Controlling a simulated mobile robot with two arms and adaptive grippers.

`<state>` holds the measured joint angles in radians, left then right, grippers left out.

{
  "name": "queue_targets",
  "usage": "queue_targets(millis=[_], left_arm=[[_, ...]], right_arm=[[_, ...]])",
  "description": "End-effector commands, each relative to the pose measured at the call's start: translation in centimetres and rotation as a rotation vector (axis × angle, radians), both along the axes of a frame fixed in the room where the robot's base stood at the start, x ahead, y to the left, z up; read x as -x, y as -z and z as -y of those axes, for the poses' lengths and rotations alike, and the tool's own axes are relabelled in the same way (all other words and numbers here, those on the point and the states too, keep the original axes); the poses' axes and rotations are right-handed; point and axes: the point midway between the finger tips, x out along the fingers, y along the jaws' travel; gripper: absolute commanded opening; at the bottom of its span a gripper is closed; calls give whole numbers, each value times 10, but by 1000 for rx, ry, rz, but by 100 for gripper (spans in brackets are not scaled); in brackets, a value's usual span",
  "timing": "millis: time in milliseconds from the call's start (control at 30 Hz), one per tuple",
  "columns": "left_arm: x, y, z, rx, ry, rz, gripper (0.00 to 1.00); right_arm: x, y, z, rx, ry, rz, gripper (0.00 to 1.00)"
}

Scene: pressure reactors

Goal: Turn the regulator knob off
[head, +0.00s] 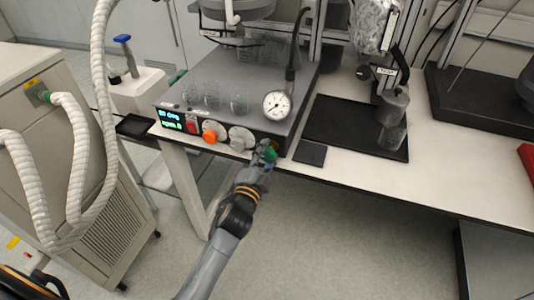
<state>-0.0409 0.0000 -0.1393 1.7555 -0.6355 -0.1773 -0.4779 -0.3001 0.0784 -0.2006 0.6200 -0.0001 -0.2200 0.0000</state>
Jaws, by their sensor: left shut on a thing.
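The grey reactor unit (215,100) stands on the white bench. Its front panel has a lit display, a red switch (193,124), an orange knob (211,131) and a grey round knob (240,138). A green knob (270,154), seemingly the regulator knob, shows at the panel's right end below the gauge (277,105). My left gripper (266,151) reaches up to it from below and is shut on it. The fingers hide part of the knob, so its turn position cannot be read. My right gripper is not in view.
A black mat (350,125) with a metal vessel (392,110) lies right of the unit. A small dark pad (310,153) lies near the bench edge. Ribbed white hoses (103,100) and a beige cabinet (70,150) stand left. The floor before the bench is clear.

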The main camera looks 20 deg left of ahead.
Motion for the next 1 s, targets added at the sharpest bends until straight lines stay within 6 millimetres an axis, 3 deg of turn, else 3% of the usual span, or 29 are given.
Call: queue_targets(millis=[467,500,600,1000], left_arm=[[0,1,0,18,0,-2,8],[0,1,0,18,0,-2,42],[0,1,0,17,0,-2,62],[5,1,0,16,0,-2,64]], right_arm=[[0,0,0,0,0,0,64],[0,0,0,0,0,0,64],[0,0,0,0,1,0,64],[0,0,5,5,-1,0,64]])
